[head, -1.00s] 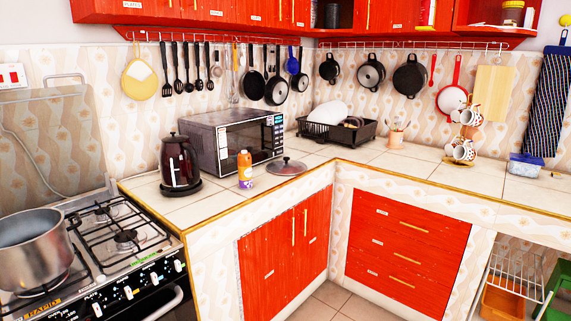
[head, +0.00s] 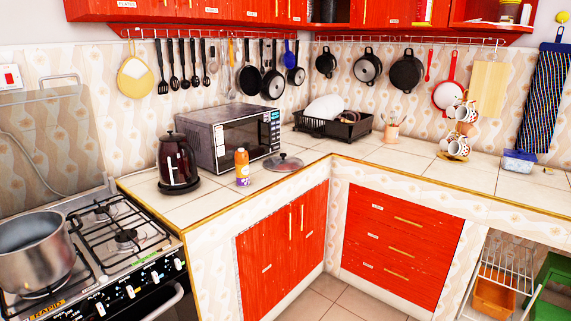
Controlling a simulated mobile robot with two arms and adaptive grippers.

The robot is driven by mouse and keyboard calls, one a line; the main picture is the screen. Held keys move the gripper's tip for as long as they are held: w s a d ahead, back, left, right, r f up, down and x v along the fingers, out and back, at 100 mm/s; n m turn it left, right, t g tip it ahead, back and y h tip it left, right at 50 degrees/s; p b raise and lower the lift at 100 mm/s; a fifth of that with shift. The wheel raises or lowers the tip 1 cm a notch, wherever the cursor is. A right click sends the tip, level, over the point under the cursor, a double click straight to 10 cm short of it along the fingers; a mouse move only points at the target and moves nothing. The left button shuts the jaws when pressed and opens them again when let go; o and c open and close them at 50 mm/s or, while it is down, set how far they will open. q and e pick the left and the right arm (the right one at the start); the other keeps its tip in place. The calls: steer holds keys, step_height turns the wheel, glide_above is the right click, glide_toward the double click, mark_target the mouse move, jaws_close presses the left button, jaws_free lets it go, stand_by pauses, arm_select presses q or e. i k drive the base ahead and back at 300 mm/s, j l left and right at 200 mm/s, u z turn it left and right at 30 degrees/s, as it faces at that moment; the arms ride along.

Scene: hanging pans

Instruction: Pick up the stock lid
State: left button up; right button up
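The stock lid, a round glass lid with a dark knob (head: 283,163), lies flat on the tiled counter near the inner corner, in front of the microwave. A large metal stock pot (head: 35,250) stands uncovered on the stove at the lower left. Neither of my grippers shows in the head view.
An orange bottle (head: 242,167) stands just left of the lid, and a dark kettle (head: 178,162) is further left. The microwave (head: 232,135) is behind, and a black dish rack (head: 335,126) is at the corner. The counter right of the lid is clear.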

mark_target(283, 163)
steer(key=u, duration=1.5)
steer(key=i+l, duration=0.15)
steer(key=l, duration=0.25)
steer(key=i+l, duration=0.1)
steer(key=l, duration=0.3)
steer(key=i+l, duration=0.15)
steer(key=l, duration=0.25)
